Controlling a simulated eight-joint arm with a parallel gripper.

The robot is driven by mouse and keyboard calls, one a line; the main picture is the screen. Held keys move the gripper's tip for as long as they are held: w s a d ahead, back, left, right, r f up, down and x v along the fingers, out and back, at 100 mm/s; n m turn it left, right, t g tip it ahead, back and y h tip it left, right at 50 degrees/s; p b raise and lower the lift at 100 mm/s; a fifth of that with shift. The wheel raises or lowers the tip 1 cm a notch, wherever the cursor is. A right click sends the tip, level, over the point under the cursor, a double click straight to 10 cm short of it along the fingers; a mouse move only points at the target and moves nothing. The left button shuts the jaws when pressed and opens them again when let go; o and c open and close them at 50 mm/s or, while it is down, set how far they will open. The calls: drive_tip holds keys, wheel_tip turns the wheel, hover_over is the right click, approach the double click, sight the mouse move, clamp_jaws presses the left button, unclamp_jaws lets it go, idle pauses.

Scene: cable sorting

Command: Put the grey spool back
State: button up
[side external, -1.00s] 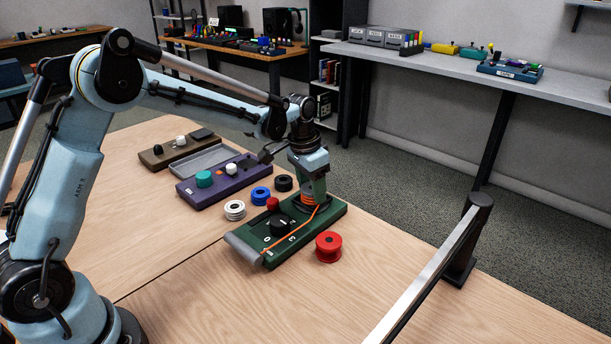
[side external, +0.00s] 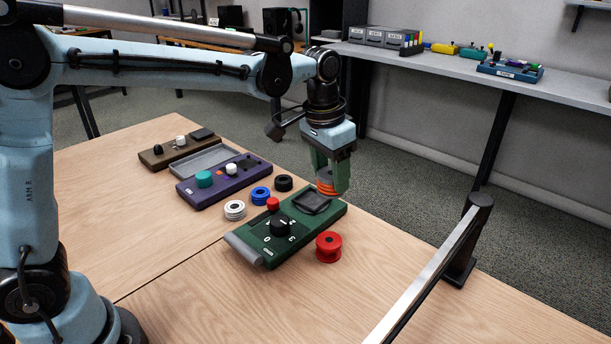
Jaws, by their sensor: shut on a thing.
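A pale spool (side external: 235,211), white or light grey, lies on the table left of the green board, apart from my gripper.
Blue (side external: 261,196) and black (side external: 283,183) spools lie behind the green board, a red spool (side external: 328,247) in front. The board carries a black knob (side external: 279,225) and a red knob (side external: 272,204). A purple board (side external: 215,190) stands further back. A metal rail (side external: 430,270) crosses the right.

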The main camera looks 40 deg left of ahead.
drive_tip(key=shift+s+d+r, duration=0.25)
drive_tip(key=shift+d, duration=0.15)
drive_tip(key=shift+w+d+f, duration=0.15)
drive_tip(key=shift+w+f, duration=1.1)
drive_tip(key=shift+f, duration=0.85)
drive_tip(key=shift+w+d+f, duration=0.15)
drive_tip(key=shift+w+f, duration=1.15)
drive_tip(key=shift+f, duration=0.8)
drive_tip(key=shift+w+d+f, duration=0.15)
drive_tip(key=shift+w+f, duration=1.1)
drive_tip(key=shift+f, duration=0.85)
drive_tip(key=shift+f, duration=0.8)
drive_tip(key=o, duration=1.4)
drive_tip(key=shift+a, duration=0.15)
